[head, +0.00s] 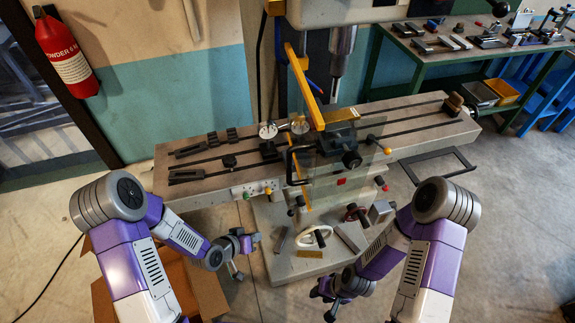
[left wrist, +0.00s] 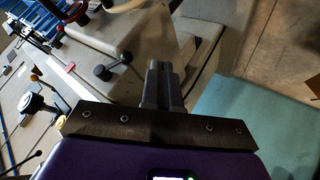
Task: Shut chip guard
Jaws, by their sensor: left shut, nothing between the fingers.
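The chip guard (head: 340,172) is a clear panel with a yellow edge strip, hanging in front of the milling machine's table in the head view. A yellow arm (head: 304,85) runs above it and a black handle (head: 290,166) is at its left edge. It appears swung out at an angle; its exact position is hard to tell. My left gripper (head: 250,241) is low, left of the guard and apart from it. Its fingers (left wrist: 163,86) are together and empty in the left wrist view. My right gripper (head: 322,290) is low in front of the machine, below the guard; its fingers are unclear.
The long slotted machine table (head: 210,165) holds clamps and a vise (head: 345,140). The spindle (head: 340,62) hangs above. Knobs and handwheels stick out at the front. A cardboard box (head: 195,285) stands under my left arm. A green workbench (head: 480,45) is at the back right.

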